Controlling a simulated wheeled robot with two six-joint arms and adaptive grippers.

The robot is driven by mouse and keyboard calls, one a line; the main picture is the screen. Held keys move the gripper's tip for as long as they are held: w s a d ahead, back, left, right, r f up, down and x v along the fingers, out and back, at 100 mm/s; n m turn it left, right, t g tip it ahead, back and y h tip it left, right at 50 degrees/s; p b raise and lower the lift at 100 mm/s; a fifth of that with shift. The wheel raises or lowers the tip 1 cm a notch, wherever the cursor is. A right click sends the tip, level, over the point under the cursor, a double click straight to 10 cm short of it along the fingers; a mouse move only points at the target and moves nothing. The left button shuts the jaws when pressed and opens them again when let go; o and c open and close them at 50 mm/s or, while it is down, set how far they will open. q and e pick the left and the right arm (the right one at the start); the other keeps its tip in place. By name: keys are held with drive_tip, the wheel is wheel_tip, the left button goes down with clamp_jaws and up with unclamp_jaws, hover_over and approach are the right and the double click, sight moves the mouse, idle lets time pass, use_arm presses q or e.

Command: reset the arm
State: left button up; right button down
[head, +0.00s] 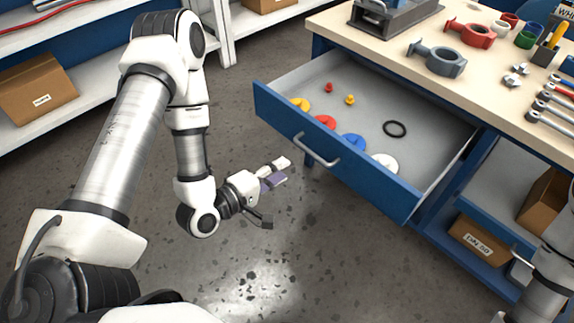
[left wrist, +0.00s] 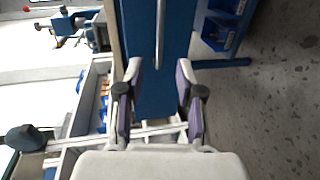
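My left arm reaches in from the left in the head view. My left gripper (head: 276,172) is empty, in the air in front of the open blue drawer (head: 340,158) and a little left of its handle (head: 316,150). In the left wrist view my left gripper (left wrist: 159,72) has its two purple-padded fingers apart. The blue front panel (left wrist: 155,95) and its bar handle (left wrist: 160,30) show beyond the fingers, with no visible contact. Part of my right arm shows at the lower right of the head view; its gripper is not in view.
The drawer holds yellow, red, blue and white discs, small knobs and a black ring (head: 394,129). The workbench (head: 395,62) carries grey and red valve bodies and wrenches. Shelves with cardboard boxes (head: 36,88) stand at the left. The speckled floor (head: 250,275) is clear.

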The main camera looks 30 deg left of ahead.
use_arm(q)
drive_tip(key=shift+f, duration=0.1)
idle(0.3)
drive_tip(key=s+d+f+m+g+y, duration=0.25)
drive_tip(key=s+f+m+g, duration=0.4)
drive_tip(key=f, duration=0.55)
drive_tip(key=s+a+f+m+g+y, duration=0.1)
drive_tip(key=s+a+f+m+g, duration=0.2)
drive_tip(key=s, duration=0.4)
drive_tip(key=s+a+f+m+g+y, duration=0.1)
drive_tip(key=s+f+m+g+y, duration=0.15)
drive_tip(key=s+g, duration=0.35)
wheel_tip(320, 180, up, 15)
drive_tip(key=m+p, duration=0.1)
drive_tip(key=p, duration=1.4)
drive_tip(key=shift+s+m+t+h+p, duration=0.3)
drive_tip(key=shift+t+p, duration=0.1)
drive_tip(key=shift+t, duration=0.05)
idle(2.5)
